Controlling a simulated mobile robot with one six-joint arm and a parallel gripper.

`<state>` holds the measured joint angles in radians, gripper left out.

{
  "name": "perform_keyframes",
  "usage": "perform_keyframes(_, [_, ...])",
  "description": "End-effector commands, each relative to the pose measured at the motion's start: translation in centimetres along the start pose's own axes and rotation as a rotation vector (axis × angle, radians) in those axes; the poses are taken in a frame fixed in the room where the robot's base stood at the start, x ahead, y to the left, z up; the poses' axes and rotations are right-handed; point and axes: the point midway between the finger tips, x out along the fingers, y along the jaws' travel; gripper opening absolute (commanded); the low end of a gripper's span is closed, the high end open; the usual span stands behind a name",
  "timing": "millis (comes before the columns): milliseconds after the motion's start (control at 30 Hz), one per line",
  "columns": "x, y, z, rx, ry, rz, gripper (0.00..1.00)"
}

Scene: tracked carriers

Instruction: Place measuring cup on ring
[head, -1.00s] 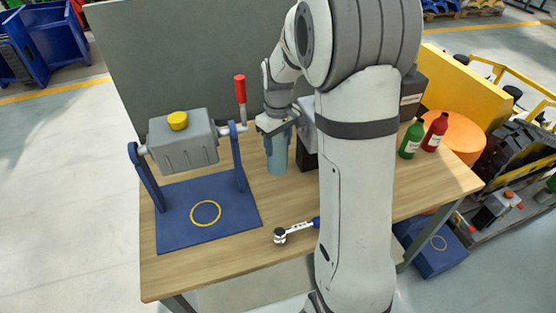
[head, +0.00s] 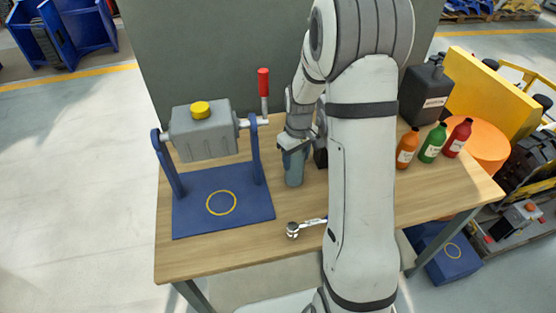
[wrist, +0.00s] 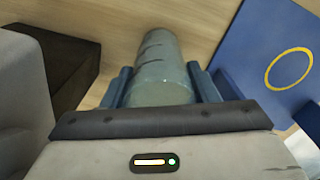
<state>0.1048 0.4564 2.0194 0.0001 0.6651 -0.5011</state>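The measuring cup (head: 294,170) is a blue-grey cylinder with dark marks, roughly upright in the head view. My gripper (head: 293,146) is shut around its upper part. In the wrist view the cup (wrist: 160,72) sits between both fingers of my gripper (wrist: 162,88). Whether its bottom touches the table is hard to tell. The yellow ring (head: 235,205) is a flat, empty circle on the blue base plate (head: 190,222), left of and nearer than the cup. The ring also shows at the right of the wrist view (wrist: 268,72).
A grey box with a yellow knob (head: 203,138) hangs between blue posts over the plate's back; a red-handled lever (head: 263,82) is at its right. A ratchet wrench (head: 293,231) lies in front. Bottles (head: 432,143) and a dark canister (head: 425,98) stand right of my arm.

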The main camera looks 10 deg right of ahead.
Motion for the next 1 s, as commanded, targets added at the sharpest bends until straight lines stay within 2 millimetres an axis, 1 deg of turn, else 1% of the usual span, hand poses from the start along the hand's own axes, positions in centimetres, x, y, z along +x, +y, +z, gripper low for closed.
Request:
perform_keyframes(33, [0.0,0.0,0.0,0.0,0.0,0.0,0.58])
perform_keyframes(200, [0.0,0.0,0.0,0.0,0.0,0.0,0.72])
perform_keyframes(233, [0.0,0.0,0.0,0.0,0.0,0.0,0.74])
perform_keyframes(433, [-0.1,0.0,0.0,0.001,0.0,0.0,0.74])
perform_keyframes(567, [-0.7,0.1,0.0,0.001,0.001,0.001,0.74])
perform_keyframes(667, [-2.1,0.1,-0.1,0.001,0.003,0.002,0.74])
perform_keyframes(1000, [-9.2,0.1,0.0,0.002,0.003,0.002,0.74])
